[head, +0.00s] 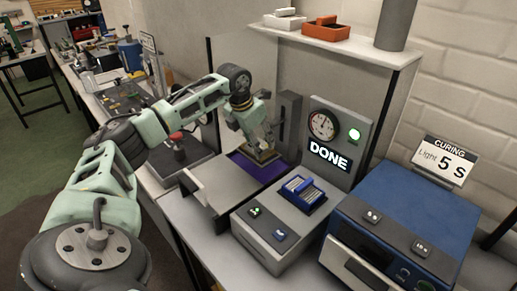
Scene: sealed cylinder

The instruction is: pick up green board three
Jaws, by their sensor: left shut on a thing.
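My left gripper (262,148) reaches in from the left and points down over the purple pad (258,168) of the grey machine. It is shut on a small thin board (266,157) with a yellowish-green edge. The fingers hide most of the board, and I cannot read a number on it. The board is at or just above the pad; I cannot tell whether it touches. My right gripper is not in view.
The grey machine (215,185) has a gauge, a lit green lamp and a "DONE" display (328,157). A blue rack (304,193) of slim pieces stands on the control box. A blue curing box (400,225) is at right. A shelf (330,38) overhangs behind.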

